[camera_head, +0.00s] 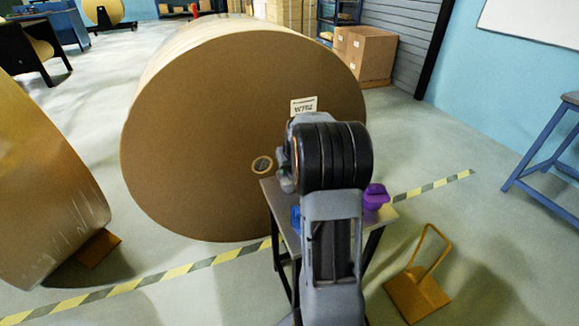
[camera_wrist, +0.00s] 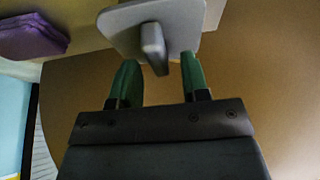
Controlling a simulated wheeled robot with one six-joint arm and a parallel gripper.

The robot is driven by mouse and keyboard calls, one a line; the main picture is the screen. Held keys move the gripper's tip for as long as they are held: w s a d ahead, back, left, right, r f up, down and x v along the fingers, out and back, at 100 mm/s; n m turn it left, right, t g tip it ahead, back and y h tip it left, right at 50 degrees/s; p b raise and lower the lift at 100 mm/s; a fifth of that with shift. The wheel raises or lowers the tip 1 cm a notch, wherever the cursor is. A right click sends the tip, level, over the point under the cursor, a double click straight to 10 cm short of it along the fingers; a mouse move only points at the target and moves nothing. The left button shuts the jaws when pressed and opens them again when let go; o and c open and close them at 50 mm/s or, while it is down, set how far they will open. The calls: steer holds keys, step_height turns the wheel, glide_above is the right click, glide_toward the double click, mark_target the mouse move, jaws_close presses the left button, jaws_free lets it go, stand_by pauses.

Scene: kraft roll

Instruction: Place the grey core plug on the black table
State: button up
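The grey core plug (camera_wrist: 188,14), a pale plate with a block-like handle, is at the top of the wrist view. My gripper (camera_wrist: 158,60) has two green fingers spread apart, one on each side of the handle, with gaps showing between. The fingertips reach close to the plate; I cannot tell if they touch it. In the head view my arm hides the plug and the fingers. A small table (camera_head: 283,208) with a grey-looking top and black legs stands behind my arm. Whether the plug rests on it is not clear.
A purple object (camera_head: 376,196) and a blue one (camera_head: 295,217) are on the table. A huge kraft roll (camera_head: 200,130) stands close behind, with a core hole (camera_head: 262,166). Another roll (camera_head: 40,200) is at left. A yellow-brown wedge (camera_head: 418,296) with a handle lies on the floor at right.

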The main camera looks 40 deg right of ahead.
steer(key=shift+r, duration=0.5)
steer(key=a+p+v, duration=0.1)
steer(key=p+v, duration=0.1)
steer(key=v, duration=0.9)
steer(key=s+a+f+n, duration=0.1)
steer(key=s+a+f, duration=0.1)
steer(key=s+a, duration=0.6)
steer(key=s+a+f+n+g+y, duration=0.1)
steer(key=s+a, duration=0.7)
steer(key=a, duration=0.6)
steer(key=shift+s+f+n, duration=0.25)
steer(key=shift+f+n, duration=0.05)
steer(key=shift+f, duration=0.05)
steer(key=shift+a, duration=0.15)
